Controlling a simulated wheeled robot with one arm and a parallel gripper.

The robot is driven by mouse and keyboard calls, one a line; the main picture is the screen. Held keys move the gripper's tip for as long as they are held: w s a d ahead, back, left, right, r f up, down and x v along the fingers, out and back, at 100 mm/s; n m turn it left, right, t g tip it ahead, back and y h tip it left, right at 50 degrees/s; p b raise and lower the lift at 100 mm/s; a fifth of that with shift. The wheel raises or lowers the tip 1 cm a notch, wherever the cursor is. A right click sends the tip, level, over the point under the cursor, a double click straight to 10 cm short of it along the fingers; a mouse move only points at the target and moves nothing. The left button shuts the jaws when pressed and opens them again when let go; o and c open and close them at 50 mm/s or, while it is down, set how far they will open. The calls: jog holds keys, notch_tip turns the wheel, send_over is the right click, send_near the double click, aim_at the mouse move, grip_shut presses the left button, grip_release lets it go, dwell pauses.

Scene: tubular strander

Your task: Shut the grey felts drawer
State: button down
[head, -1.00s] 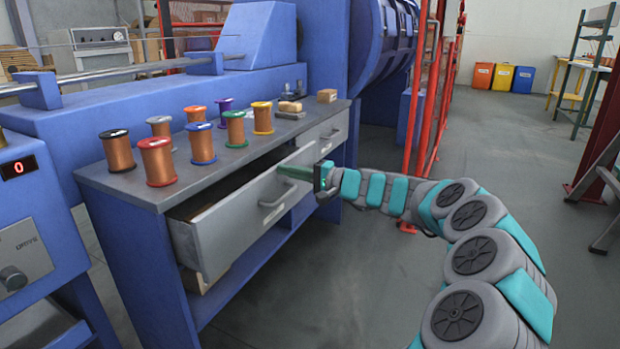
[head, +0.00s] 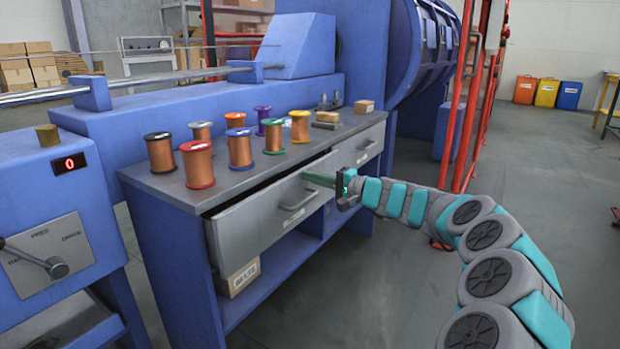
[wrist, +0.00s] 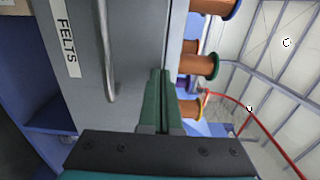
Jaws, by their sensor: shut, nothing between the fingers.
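The grey felts drawer (head: 250,225) is under the left part of the bench top, still slightly open, with a dark gap along its upper edge. Its bar handle (head: 298,200) shows on the front, and in the wrist view the handle (wrist: 106,60) and the FELTS label (wrist: 68,40) are close up. My gripper (head: 312,178) is shut and empty, its green fingertips at the upper right of the drawer front, right of the handle. In the wrist view the shut fingers (wrist: 160,85) point at the drawer front and hide the spot where they meet it.
Several copper-wound spools (head: 198,165) stand on the bench top (head: 160,183) above the drawer. A second grey drawer (head: 362,145) to the right looks shut. A labelled box (head: 244,277) sits on the shelf below. Red posts (head: 465,110) stand behind my arm.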

aim_at(304, 201)
jog(key=v, duration=1.2)
jog(key=c, duration=1.5)
grip_release()
jog(key=shift+s+d, duration=0.3)
jog(key=shift+d, duration=0.05)
jog(key=o, duration=0.3)
jog(key=f+h, duration=0.1)
jog(key=f, duration=0.1)
jog(key=f+m+h, duration=0.1)
jog(key=f, duration=0.1)
jog(key=w+f+m+h, duration=0.1)
jog(key=f, duration=0.2)
jog(key=shift+d+g, duration=0.15)
jog(key=shift+g, duration=0.15)
jog(key=shift+o, duration=0.2)
jog(key=w+d+f+m+h, duration=0.2)
jog(key=d+f+m+h, duration=0.2)
jog(key=d+f+h, duration=0.55)
jog(key=w+a+r+m+t, duration=0.1)
jog(key=w+a+r+t, duration=0.1)
jog(key=a+r+t, duration=0.35)
jog(key=s+a+r+n+t+y, duration=0.1)
jog(key=s+a+r+y, duration=0.2)
jog(key=a, duration=0.4)
jog(key=s+a+r+n+t+y, duration=0.1)
jog(key=s+a+y, duration=0.2)
jog(key=a+y, duration=0.25)
jog(key=shift+a+b+x, duration=0.25)
jog(key=shift+b+x, duration=0.45)
jog(key=shift+x, duration=3.05)
